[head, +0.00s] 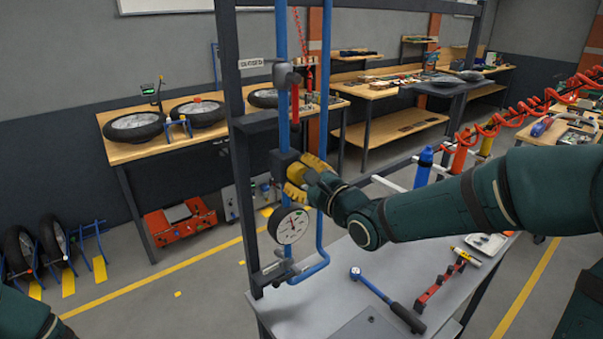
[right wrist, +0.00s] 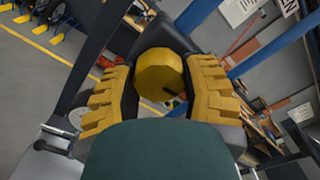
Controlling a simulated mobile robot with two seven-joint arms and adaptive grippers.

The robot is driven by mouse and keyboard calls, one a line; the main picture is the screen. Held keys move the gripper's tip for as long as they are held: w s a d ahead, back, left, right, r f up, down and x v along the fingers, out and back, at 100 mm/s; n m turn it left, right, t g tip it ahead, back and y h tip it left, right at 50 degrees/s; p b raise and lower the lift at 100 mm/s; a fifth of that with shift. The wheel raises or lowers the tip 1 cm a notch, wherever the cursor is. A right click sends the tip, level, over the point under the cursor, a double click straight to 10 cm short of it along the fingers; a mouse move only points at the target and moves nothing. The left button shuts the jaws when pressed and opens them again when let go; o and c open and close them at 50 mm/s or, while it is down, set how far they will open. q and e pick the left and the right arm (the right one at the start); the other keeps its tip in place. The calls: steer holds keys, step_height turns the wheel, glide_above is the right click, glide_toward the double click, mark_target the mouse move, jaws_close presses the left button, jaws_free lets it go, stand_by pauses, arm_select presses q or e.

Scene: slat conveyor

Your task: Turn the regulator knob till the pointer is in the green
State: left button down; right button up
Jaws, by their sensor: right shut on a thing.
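The regulator knob (right wrist: 158,72) is a round, yellow, many-sided knob with a dark mark low on its right side. My right gripper (head: 306,172) is shut on it, with a yellow-padded finger on each side in the right wrist view (right wrist: 160,88). In the head view the fingers largely hide the knob, against the dark regulator body (head: 283,162) on the blue pipe. The round white gauge (head: 290,227) hangs just below the gripper. Its dark pointer is small, and I cannot tell whether it lies in the green. My left gripper is not in view.
A dark upright post (head: 239,150) stands left of the regulator. The grey bench (head: 318,305) below carries a blue-headed tool (head: 386,297), a red rack (head: 438,285) and a small white tray (head: 487,243). A red coiled hose (head: 490,128) hangs behind my right arm.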

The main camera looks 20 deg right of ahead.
stand_by(0.4)
steer(key=o, duration=1.2)
steer(key=shift+s, duration=0.1)
steer(key=v, duration=1.1)
steer(key=shift+s, duration=0.4)
steer(key=shift+d, duration=0.1)
